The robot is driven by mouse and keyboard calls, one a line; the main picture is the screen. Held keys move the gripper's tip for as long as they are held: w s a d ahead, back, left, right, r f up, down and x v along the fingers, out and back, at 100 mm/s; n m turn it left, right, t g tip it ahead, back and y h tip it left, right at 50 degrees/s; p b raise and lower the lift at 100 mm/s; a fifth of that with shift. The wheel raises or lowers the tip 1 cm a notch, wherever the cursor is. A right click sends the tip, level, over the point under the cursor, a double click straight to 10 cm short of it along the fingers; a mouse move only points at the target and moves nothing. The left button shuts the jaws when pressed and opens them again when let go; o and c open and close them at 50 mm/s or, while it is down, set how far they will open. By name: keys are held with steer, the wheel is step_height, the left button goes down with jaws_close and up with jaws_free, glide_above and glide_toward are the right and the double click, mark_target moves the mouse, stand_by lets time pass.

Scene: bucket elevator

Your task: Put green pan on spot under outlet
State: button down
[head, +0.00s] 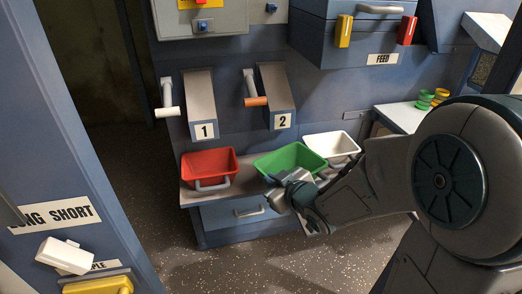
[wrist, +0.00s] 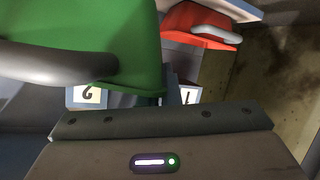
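The green pan (head: 287,158) is at the shelf below chute 2, between a red pan and a white pan. I cannot tell whether it rests on the shelf or is slightly raised. My gripper (head: 290,184) is at the pan's front side, where its handle would be, and hides that part. In the wrist view the green pan (wrist: 125,40) fills the upper left, very close, with its grey handle (wrist: 60,63) in front. The fingertips do not show clearly. Chute 1 (head: 200,97) and chute 2 (head: 275,90) hang above the shelf.
The red pan (head: 208,163) sits on the shelf below chute 1; the white pan (head: 332,146) is right of the green one. Levers (head: 168,98) stand beside the chutes. A blue cabinet (head: 70,160) flanks the left. Green and yellow rings (head: 432,98) lie on a white surface at right.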

steer(key=w+p, duration=0.1)
steer(key=r+p, duration=0.1)
steer(key=p, duration=0.1)
steer(key=shift+w+a+p, duration=0.3)
steer(key=shift+w, duration=0.05)
steer(key=shift+w+a+f+p, duration=0.15)
steer(key=shift+w+p, duration=0.25)
steer(key=shift+p, duration=0.75)
steer(key=w+a, duration=0.3)
steer(key=w, duration=0.8)
steer(key=shift+w+f+b, duration=0.15)
steer(key=shift+f+b, duration=0.8)
steer(key=shift+f, duration=2.85)
steer(key=shift+f+b, duration=0.25)
steer(key=shift+b, duration=0.05)
steer(key=c, duration=1.6)
jaws_free()
steer(key=shift+c, duration=0.2)
